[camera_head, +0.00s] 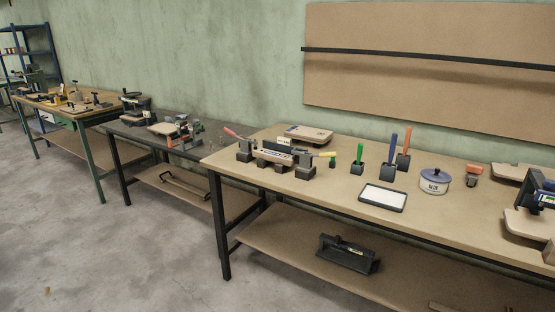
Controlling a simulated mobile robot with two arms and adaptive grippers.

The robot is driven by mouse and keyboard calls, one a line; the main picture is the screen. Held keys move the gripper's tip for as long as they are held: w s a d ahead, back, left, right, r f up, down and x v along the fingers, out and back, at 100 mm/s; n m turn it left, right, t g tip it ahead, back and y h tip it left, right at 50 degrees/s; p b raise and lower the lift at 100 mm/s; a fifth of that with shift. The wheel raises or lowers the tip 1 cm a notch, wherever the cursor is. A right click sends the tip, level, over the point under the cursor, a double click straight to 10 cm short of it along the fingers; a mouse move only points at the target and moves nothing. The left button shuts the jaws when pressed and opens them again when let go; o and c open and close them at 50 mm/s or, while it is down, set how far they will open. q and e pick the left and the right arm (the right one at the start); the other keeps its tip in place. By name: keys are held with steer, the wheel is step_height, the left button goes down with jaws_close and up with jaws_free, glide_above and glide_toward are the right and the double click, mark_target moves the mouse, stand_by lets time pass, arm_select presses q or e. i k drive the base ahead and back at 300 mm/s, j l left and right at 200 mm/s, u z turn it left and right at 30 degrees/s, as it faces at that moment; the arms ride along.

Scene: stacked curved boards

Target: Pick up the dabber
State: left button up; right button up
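No object is clearly marked as the dabber. Candidates on the near bench (330,200) are a small orange-and-dark tool (473,171) right of the labelled round pot (434,181), and upright tools in dark blocks. These have a green handle (360,153), a blue handle (393,148) and an orange handle (406,142). All stand on the bench top. I cannot tell which one is the dabber. Neither of my grippers shows in the head view.
A white-topped tray (382,196) lies near the front edge. A fixture with dark blocks (306,163) stands left. A dark device (540,187) and tan boards (526,225) crowd the right edge. A black item (347,254) lies on the lower shelf. Open floor lies left.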

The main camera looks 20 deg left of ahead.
mark_target(360, 147)
steer(key=i+l+u, duration=0.1)
steer(key=u, duration=0.35)
steer(key=i+l+u, duration=0.2)
steer(key=u, duration=0.2)
steer(key=i, duration=0.1)
